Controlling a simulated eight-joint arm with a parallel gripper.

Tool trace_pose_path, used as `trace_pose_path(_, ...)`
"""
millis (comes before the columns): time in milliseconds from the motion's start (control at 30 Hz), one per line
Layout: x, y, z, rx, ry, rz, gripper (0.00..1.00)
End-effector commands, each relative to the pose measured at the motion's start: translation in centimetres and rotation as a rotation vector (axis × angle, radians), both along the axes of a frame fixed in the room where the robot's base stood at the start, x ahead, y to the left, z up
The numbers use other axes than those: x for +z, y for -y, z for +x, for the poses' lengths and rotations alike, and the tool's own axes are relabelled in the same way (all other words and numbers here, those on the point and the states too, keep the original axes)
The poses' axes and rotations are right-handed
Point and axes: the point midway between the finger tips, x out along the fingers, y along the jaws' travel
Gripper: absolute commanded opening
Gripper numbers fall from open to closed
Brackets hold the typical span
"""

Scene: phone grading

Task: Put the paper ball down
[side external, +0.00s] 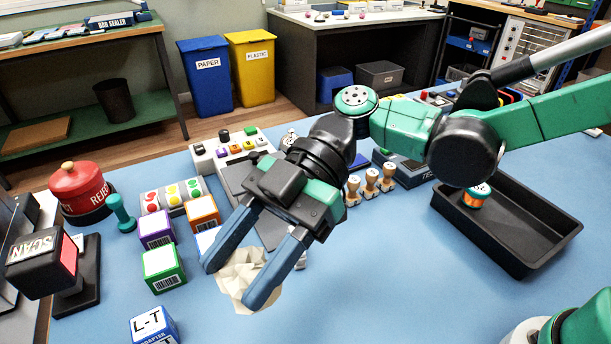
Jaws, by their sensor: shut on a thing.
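The paper ball (238,276) is crumpled and cream-white, in the lower middle of the side external view. My gripper (234,283) is shut on it, with one blue finger on its left and the other across its right side. The fingers hide parts of the ball. The blue table top (360,290) lies below. I cannot tell whether the ball touches it or is held just above it.
Small boxes, including a green one (163,268), stand left of the ball. A red REJECT button (80,190) and a black scanner (45,265) are further left. A black tray (545,240) holding an orange-banded item is at right. Table right of the ball is clear.

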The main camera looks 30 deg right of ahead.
Motion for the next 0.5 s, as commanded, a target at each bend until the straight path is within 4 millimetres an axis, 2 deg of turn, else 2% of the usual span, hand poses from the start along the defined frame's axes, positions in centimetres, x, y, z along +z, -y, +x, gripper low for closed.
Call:
trace_pose_path(100,-2.8,0.0,0.1,-0.001,0.0,0.0,0.02)
trace_pose_path(300,-7.0,0.0,0.1,-0.002,0.0,0.0,0.02)
trace_pose_path(500,-9.1,0.0,0.1,-0.002,0.0,0.0,0.02)
